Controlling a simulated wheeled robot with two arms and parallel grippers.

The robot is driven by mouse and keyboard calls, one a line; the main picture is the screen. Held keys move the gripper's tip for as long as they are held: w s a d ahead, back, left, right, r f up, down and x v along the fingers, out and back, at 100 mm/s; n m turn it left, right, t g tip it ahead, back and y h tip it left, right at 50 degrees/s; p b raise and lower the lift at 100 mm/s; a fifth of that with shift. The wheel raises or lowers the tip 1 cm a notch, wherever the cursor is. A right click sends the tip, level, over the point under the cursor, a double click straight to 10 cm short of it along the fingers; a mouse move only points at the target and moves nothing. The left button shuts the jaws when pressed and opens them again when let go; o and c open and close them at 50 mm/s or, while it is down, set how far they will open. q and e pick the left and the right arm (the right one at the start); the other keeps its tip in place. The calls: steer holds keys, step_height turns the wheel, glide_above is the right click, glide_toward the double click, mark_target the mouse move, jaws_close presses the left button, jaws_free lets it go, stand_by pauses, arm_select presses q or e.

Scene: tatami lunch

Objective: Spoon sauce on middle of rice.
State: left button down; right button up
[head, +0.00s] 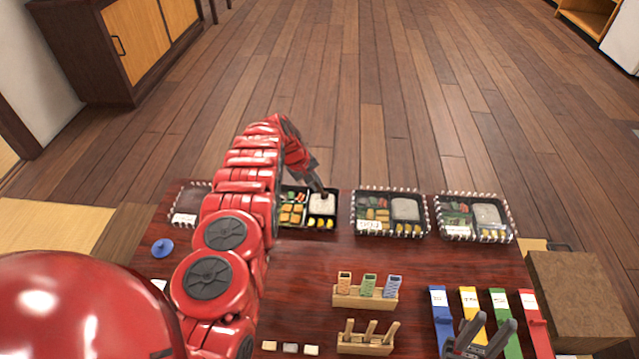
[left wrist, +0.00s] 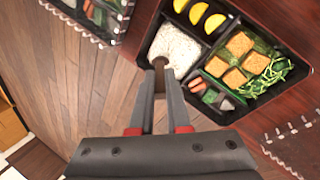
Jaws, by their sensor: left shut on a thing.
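An open black lunch box (head: 308,227) stands at the back of the table, with white rice (head: 323,202) in its right compartment. My left gripper (head: 321,190) is at the rice compartment. In the left wrist view my left gripper (left wrist: 160,95) is shut on a thin brown utensil (left wrist: 159,66), probably the spoon. Its tip is at the near edge of the rice (left wrist: 176,46); its bowl and any sauce on it cannot be made out. The visible rice looks plain white. My right gripper (head: 492,326) is open and empty above the front right of the table.
Two lidded boxes (head: 390,235) (head: 473,238) stand to the right; another (head: 190,217) is partly behind my left arm. A wooden holder (head: 365,299) with three patterned items and a rack (head: 364,348) with wooden handles stand in front. Coloured strips (head: 535,325) lie at right.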

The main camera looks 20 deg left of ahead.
stand_by(0.3)
arm_select(q)
steer(key=shift+s+a+f, duration=0.1)
steer(key=shift+s+a, duration=0.1)
steer(key=shift+a, duration=0.3)
steer(key=shift+s+a, duration=0.2)
steer(key=shift+a, duration=0.25)
steer(key=shift+a, duration=0.1)
steer(key=shift+s+a, duration=0.25)
steer(key=shift+a, duration=0.75)
steer(key=shift+s+d+p, duration=0.1)
steer(key=shift+s+p, duration=0.1)
steer(key=shift+p, duration=0.2)
